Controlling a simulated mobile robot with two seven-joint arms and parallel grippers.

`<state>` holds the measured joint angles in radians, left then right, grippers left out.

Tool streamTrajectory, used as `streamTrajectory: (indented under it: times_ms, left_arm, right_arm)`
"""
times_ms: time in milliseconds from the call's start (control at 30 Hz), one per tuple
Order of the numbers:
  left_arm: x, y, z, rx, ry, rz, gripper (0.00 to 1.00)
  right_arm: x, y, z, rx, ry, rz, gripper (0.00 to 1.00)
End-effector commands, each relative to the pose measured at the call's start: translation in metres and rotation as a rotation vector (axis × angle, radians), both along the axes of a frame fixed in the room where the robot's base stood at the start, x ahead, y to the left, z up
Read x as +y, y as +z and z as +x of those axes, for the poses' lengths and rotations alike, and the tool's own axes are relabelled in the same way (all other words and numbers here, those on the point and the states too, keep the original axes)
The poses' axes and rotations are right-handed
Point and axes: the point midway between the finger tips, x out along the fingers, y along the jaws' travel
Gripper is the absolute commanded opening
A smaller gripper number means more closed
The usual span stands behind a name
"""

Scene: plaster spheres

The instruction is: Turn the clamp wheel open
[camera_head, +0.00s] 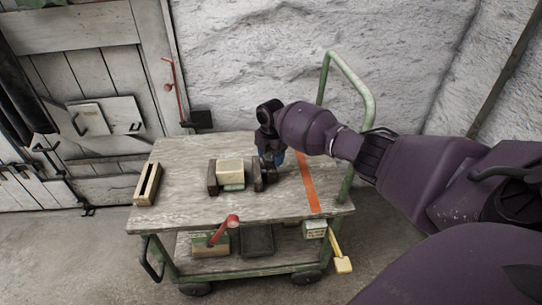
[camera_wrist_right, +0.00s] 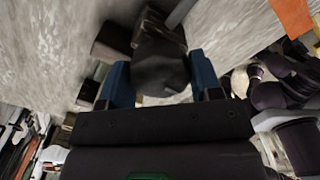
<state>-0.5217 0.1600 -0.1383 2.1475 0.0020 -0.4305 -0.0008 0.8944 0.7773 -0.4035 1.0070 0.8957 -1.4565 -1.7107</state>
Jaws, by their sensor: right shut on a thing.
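The clamp stands on the cart's wooden top in the head view, with a dark left jaw (camera_head: 212,178) and a dark right jaw (camera_head: 258,178). A pale block (camera_head: 230,168) sits between the jaws. My right gripper (camera_head: 274,160) is at the clamp's right side. In the right wrist view its blue fingers (camera_wrist_right: 162,80) are shut on a dark round thing, the clamp wheel (camera_wrist_right: 160,68), one finger on each side. In the head view the gripper largely hides the wheel. My left gripper is in neither view.
The cart top (camera_head: 185,205) also holds a slotted wooden block (camera_head: 147,184) at the left. An orange strip (camera_head: 306,184) crosses it right of the gripper. A green handle (camera_head: 362,85) rises at the right end. A red-knobbed lever (camera_head: 231,221) shows at the front.

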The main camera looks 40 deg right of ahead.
Motion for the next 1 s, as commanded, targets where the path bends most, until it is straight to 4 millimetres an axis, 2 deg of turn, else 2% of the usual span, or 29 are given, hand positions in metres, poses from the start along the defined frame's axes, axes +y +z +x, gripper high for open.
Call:
streamTrajectory:
  times_ms: [33,67,200,567,667,1000]
  left_arm:
    - [0.000,0.000,0.000,0.000,-0.001,0.001,0.43]
    - [0.000,0.000,0.000,0.000,-0.001,0.001,0.43]
    - [0.000,0.000,0.000,-0.001,-0.001,0.001,0.43]
    - [-0.001,0.002,0.002,-0.006,-0.001,0.000,0.43]
    - [-0.001,0.007,0.004,-0.014,0.000,-0.003,0.43]
    - [-0.004,0.024,0.009,-0.043,0.005,-0.011,0.43]
  right_arm:
    - [0.000,0.000,0.000,0.001,0.002,0.000,0.35]
    - [0.000,0.000,0.000,0.001,0.002,0.000,0.62]
    - [0.000,0.000,0.000,0.001,0.001,0.000,0.83]
    - [0.000,0.005,0.000,-0.002,0.000,0.000,0.84]
    - [0.000,0.018,0.001,-0.005,0.000,-0.001,0.84]
    - [0.000,0.080,0.001,-0.008,0.000,-0.001,0.84]
